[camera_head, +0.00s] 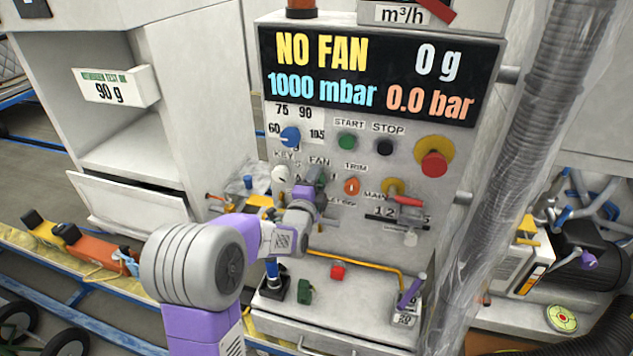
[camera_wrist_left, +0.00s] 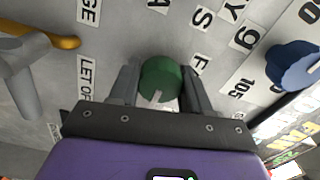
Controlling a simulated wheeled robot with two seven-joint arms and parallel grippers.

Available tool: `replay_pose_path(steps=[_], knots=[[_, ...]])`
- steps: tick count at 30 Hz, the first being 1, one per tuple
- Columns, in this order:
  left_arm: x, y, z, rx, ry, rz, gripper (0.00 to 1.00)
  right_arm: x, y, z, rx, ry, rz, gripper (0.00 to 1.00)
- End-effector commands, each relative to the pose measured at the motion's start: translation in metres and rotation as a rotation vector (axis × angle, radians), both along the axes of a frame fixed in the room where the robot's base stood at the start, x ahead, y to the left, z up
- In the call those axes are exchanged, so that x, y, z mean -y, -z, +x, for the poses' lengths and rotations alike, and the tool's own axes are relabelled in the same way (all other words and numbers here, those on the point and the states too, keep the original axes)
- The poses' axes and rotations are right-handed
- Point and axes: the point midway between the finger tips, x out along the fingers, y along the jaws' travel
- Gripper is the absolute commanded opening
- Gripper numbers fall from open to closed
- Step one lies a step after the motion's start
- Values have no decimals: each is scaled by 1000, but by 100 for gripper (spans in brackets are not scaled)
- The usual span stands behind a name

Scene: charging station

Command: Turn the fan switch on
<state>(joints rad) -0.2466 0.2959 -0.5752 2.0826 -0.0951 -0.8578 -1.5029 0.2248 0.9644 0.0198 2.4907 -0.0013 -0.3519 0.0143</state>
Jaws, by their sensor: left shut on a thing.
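The fan switch (camera_head: 320,174) is a dark green knob under the "FAN" label on the upright grey panel, mostly hidden behind my left gripper (camera_head: 314,184) in the head view. In the left wrist view the round green fan switch (camera_wrist_left: 160,76) sits between the two dark fingers of my left gripper (camera_wrist_left: 160,88), which is shut on it. A pale pointer mark shows on the knob. The display (camera_head: 375,75) reads "NO FAN", 0 g, 1000 mbar and 0.0 bar. My right gripper is not in view.
Close by on the panel are a blue dial (camera_head: 290,136), a white key knob (camera_head: 281,174), an orange trim knob (camera_head: 352,186) and a red-handled main valve (camera_head: 405,199). A red emergency button (camera_head: 434,163) is at right. A grey ribbed hose (camera_head: 520,150) hangs beside the panel.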

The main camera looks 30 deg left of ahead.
Motion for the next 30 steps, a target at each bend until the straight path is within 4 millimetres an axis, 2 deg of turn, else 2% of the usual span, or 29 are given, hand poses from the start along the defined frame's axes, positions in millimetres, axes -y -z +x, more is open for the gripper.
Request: replay_pose_path(steps=[1, 5, 6, 14, 17, 30], knots=[[1, 0, 0, 0, 2, 0, 51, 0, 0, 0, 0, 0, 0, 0], [1, 0, 0, 0, 1, 0, 70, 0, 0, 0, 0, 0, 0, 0], [1, 0, 0, 0, 1, 0, 72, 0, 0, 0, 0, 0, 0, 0], [0, 0, -1, 0, 1, -1, 72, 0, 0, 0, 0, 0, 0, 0], [2, 0, -7, -1, 1, -1, 72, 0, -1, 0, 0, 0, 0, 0], [16, -1, -65, 1, 1, -3, 72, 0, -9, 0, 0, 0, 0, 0]])
